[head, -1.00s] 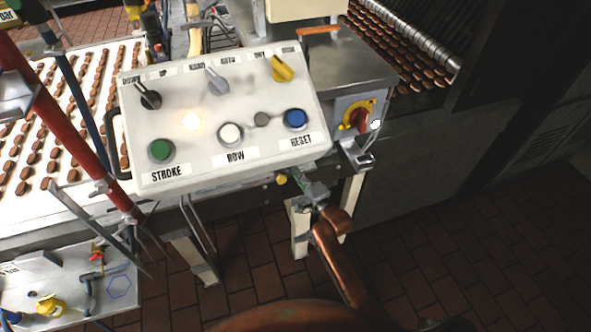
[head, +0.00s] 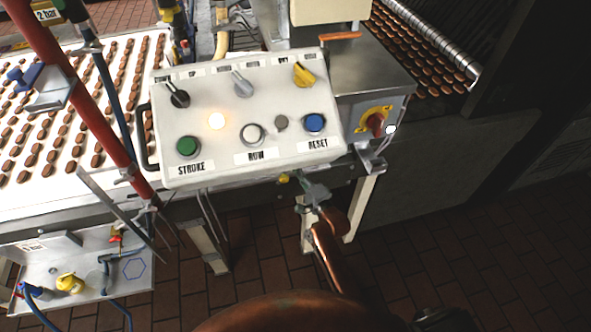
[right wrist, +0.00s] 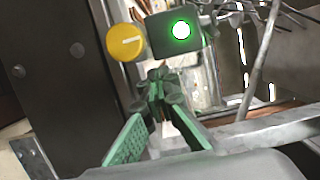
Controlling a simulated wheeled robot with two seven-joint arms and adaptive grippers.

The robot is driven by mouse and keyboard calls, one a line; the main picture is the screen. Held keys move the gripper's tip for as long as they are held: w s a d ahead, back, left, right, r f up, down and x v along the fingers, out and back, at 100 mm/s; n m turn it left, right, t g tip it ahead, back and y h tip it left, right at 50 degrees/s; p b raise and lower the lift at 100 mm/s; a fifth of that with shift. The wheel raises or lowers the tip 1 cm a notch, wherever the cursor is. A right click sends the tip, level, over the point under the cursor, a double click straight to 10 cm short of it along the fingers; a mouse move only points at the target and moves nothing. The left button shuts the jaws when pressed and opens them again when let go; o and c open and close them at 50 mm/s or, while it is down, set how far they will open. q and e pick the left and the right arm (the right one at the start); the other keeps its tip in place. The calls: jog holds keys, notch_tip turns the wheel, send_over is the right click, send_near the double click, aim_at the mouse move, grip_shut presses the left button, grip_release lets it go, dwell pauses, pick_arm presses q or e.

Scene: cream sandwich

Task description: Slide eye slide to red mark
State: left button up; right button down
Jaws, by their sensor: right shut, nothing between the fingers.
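My right gripper (head: 315,193) is shut and empty in front of the machine, below the right end of the control panel. In the right wrist view its green fingers (right wrist: 160,85) come together just below a dark box (right wrist: 175,35) with a white, green-rimmed light. A round yellow knob with a pale line (right wrist: 126,41) is left of that box. A small yellow knob (head: 284,179) shows under the panel in the head view. I cannot tell which part is the eye slide, and no red mark can be made out. My left gripper is out of view.
The control panel (head: 275,112) hangs above my right gripper. A switch box with a red knob (head: 375,124) is to its right. The conveyor (head: 95,55) carries rows of biscuits at left. A red pole (head: 85,110) crosses in front. Open tiled floor (head: 480,235) lies at right.

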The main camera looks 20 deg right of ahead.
jog(key=d, duration=0.2)
jog(key=s+d, duration=0.1)
jog(key=d, duration=0.1)
jog(key=shift+s+d+f+p, duration=0.1)
jog(key=shift+s+d+p, duration=0.05)
jog(key=shift+p, duration=0.15)
jog(key=s+d, duration=0.1)
jog(key=s, duration=0.7)
jog(key=shift+s+d, duration=0.2)
jog(key=shift+s, duration=0.15)
